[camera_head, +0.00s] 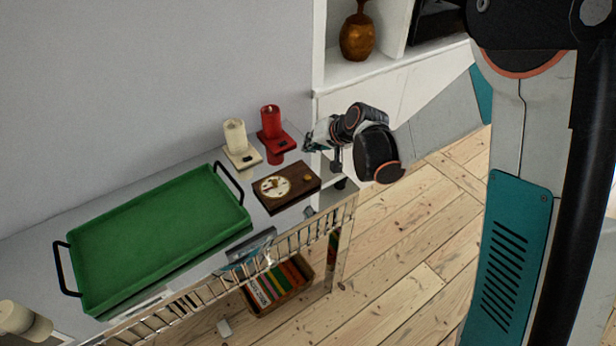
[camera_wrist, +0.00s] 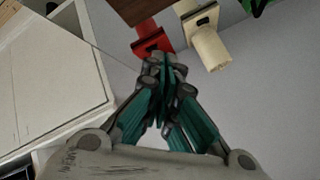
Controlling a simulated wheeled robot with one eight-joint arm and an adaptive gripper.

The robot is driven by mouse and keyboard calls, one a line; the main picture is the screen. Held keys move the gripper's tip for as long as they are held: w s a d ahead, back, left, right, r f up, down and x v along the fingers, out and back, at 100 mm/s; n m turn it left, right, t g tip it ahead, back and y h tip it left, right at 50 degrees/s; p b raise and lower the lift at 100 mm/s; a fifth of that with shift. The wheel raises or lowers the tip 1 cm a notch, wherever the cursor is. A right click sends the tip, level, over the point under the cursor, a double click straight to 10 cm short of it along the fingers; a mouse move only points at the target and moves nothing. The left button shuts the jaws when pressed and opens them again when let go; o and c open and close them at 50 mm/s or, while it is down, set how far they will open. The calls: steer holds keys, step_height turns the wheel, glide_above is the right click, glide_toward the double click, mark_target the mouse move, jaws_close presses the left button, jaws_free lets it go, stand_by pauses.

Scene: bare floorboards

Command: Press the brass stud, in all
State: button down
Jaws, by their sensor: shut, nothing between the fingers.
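The brass stud (camera_head: 307,178) is a small round knob on the right part of a dark wooden box (camera_head: 296,197), which also bears a pale round dial (camera_head: 276,187). My gripper (camera_head: 307,146) is shut and empty, above and behind the box near the red candle device (camera_head: 270,124). In the wrist view my closed fingers (camera_wrist: 165,62) point towards the red device (camera_wrist: 152,38). Only a brown corner of the box (camera_wrist: 136,9) shows at the top there, and the stud is out of that view.
A cream candle device (camera_head: 235,137) stands left of the red one and also shows in the wrist view (camera_wrist: 208,45). A green tray (camera_head: 150,235) with black handles fills the left of the surface. A white shelf unit (camera_head: 365,75) stands behind; bare floorboards lie right.

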mark_target(310, 176)
steer(key=shift+f+b, duration=3.05)
steer(key=shift+f, duration=1.3)
steer(key=shift+f, duration=0.2)
steer(key=shift+f+b, duration=0.25)
steer(key=shift+b, duration=0.25)
steer(key=shift+f+b, duration=0.35)
steer(key=shift+f, duration=0.05)
steer(key=shift+r, duration=0.2)
steer(key=shift+r+p, duration=0.55)
steer(key=shift+r, duration=0.2)
steer(key=shift+r+p, duration=1.6)
steer(key=shift+r, duration=0.85)
